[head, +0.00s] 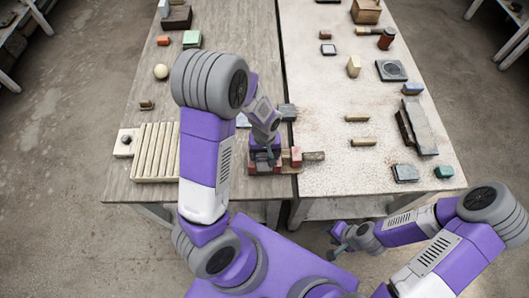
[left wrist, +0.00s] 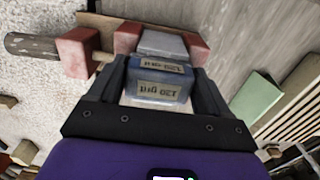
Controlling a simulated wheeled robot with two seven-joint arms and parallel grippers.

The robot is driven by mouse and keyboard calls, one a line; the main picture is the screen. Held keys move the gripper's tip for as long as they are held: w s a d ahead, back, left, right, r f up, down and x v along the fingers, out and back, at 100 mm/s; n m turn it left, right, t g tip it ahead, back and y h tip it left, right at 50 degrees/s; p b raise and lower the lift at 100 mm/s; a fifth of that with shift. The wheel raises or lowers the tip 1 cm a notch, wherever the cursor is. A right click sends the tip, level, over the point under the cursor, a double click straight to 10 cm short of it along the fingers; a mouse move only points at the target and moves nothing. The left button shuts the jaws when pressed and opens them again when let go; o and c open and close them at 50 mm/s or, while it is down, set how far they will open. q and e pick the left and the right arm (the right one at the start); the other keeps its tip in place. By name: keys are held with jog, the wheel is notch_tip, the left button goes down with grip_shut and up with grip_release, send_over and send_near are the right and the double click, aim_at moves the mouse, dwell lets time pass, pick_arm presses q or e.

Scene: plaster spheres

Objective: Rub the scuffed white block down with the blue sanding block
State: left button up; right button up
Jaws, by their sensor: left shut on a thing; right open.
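My left gripper (head: 264,160) is over the near edge of the tables, by the seam. In the left wrist view the left gripper (left wrist: 160,95) is shut on the blue sanding block (left wrist: 160,82), which has printed labels. A pale grey-white block (left wrist: 163,43) shows just beyond it, between red jaws (left wrist: 195,48) of a clamp; a pale strip also shows below the blue block. I cannot tell whether the blue block touches the white block. In the head view the gripper hides both blocks. My right gripper (head: 338,241) is open and empty, off the table's front edge.
The clamp's wooden handle (head: 314,156) sticks out to the right. A slatted rack (head: 155,153) stands to the left, with a pale sphere (head: 161,72) farther back. A grey block (head: 288,112) lies behind the gripper.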

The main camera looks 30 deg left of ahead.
pick_arm(q)
jog(key=shift+w+d+r, duration=0.1)
jog(key=shift+w+d, duration=0.15)
jog(key=shift+d, duration=0.15)
jog(key=shift+w+d, duration=0.3)
jog(key=shift+d, duration=0.15)
jog(key=shift+s+a, duration=0.55)
jog(key=shift+a, duration=0.35)
jog(key=shift+s+a, duration=0.6)
jog(key=shift+a, duration=0.25)
jog(key=shift+w+d, duration=0.35)
jog(key=shift+d, duration=0.25)
jog(key=shift+w+d, duration=0.4)
jog(key=shift+d, duration=0.2)
jog(key=shift+w+d, duration=0.35)
jog(key=shift+d, duration=0.25)
jog(key=shift+s+a, duration=0.3)
jog(key=shift+a, duration=0.25)
jog(key=shift+s+a, duration=0.25)
jog(key=shift+a, duration=0.25)
jog(key=shift+s+a, duration=0.6)
jog(key=shift+a, duration=0.2)
